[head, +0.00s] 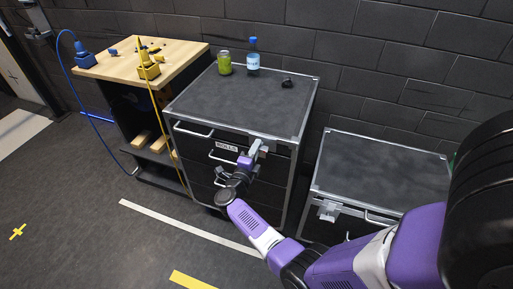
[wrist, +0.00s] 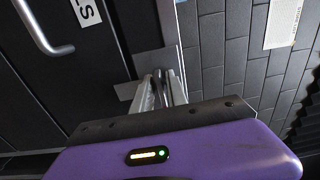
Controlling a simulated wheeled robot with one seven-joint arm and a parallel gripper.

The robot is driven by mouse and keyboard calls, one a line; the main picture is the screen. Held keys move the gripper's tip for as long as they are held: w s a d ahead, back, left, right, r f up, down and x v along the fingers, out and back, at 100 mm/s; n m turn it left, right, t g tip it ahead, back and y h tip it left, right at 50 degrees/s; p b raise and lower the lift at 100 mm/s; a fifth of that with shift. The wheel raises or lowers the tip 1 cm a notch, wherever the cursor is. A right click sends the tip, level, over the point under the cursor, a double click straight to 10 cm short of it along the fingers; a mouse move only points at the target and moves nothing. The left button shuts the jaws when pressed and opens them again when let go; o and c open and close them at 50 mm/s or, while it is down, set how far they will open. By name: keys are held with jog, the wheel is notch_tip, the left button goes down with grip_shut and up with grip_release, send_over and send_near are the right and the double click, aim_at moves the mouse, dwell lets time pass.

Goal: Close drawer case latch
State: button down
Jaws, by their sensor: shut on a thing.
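The dark drawer case (head: 240,100) with a light metal frame stands against the wall in the head view. Its front has silver bar handles and a "ROLLS" label (head: 226,146). The grey latch (head: 268,144) is at the upper right of the front. My gripper (head: 255,152) reaches up to it from below and is shut on it. In the wrist view, the fingers (wrist: 160,84) close on the latch, with its grey plate (wrist: 151,62) just beyond. The fingers hide part of the latch, so I cannot tell its exact angle.
A green jar (head: 225,63), a blue-capped bottle (head: 253,57) and a small black object (head: 287,83) stand on the case. A lower case (head: 383,170) is at right with its own latch (head: 328,210). A wooden workbench (head: 180,55) is at left. Floor in front is open.

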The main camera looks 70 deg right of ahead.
dwell(0.3)
jog(key=c, duration=1.6)
grip_release()
jog(key=shift+o, duration=0.2)
jog(key=shift+a, duration=0.1)
jog(key=a, duration=0.7)
jog(key=shift+s+a, duration=0.3)
jog(key=shift+a, duration=0.05)
